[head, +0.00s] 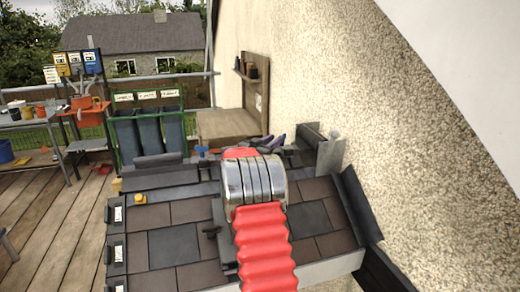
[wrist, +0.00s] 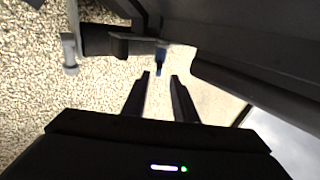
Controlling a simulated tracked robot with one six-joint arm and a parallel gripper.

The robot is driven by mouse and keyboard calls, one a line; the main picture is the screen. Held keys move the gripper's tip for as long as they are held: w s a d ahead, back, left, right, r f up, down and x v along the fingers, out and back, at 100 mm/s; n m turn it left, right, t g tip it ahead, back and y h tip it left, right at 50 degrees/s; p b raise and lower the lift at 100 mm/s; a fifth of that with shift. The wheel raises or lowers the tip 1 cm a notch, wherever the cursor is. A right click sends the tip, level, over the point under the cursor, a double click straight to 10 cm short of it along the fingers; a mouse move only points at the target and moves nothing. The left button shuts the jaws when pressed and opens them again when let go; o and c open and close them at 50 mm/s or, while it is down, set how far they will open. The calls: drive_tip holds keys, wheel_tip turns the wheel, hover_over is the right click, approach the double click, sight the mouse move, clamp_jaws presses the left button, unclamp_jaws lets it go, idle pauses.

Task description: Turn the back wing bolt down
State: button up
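My gripper (wrist: 160,77) shows in the wrist view with its two dark fingers apart and nothing between them. A small blue piece on a dark stem (wrist: 160,57), perhaps the wing bolt, stands just beyond the gap between the fingertips. It looks apart from both fingers; its wings cannot be made out. A dark bracket (wrist: 118,42) with a grey cylindrical end lies beside it. In the head view my arm covers much of the middle, and the gripper's opening cannot be judged there.
Brown and grey roof tiles (head: 175,247) lie below my arm. A pebble-dashed wall (head: 330,90) rises close on the right. A grey upright bracket (head: 329,155) stands at the roof's back right. Green-framed bins (head: 148,130) and a wooden shelf unit (head: 228,123) stand behind.

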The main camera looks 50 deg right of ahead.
drive_tip(key=s+a, duration=0.1)
drive_tip(key=a, duration=0.8)
drive_tip(key=shift+a, duration=0.2)
drive_tip(key=shift+c, duration=0.5)
drive_tip(key=shift+s+d, duration=0.2)
drive_tip(key=shift+c, duration=0.6)
drive_tip(key=shift+m+g+h, duration=0.4)
drive_tip(key=shift+m+g, duration=0.1)
drive_tip(key=shift+m, duration=0.3)
drive_tip(key=s+d+r, duration=0.1)
drive_tip(key=s, duration=0.1)
drive_tip(key=s+d+r, duration=0.1)
drive_tip(key=s+d, duration=0.1)
drive_tip(key=s+d+r, duration=0.1)
drive_tip(key=s, duration=0.2)
drive_tip(key=shift+s+d, duration=0.1)
drive_tip(key=shift+d, duration=0.05)
clamp_jaws()
drive_tip(key=f+m+t, duration=0.1)
drive_tip(key=m, duration=0.3)
drive_tip(key=s+a+f+m+t+y, duration=0.1)
drive_tip(key=m+t, duration=0.1)
drive_tip(key=m, duration=0.3)
drive_tip(key=f+m+t+y, duration=0.1)
drive_tip(key=m+t, duration=0.1)
drive_tip(key=m, duration=0.2)
drive_tip(key=shift+s+a+f+m, duration=0.3)
drive_tip(key=shift+s+f, duration=0.05)
drive_tip(key=shift+s, duration=0.05)
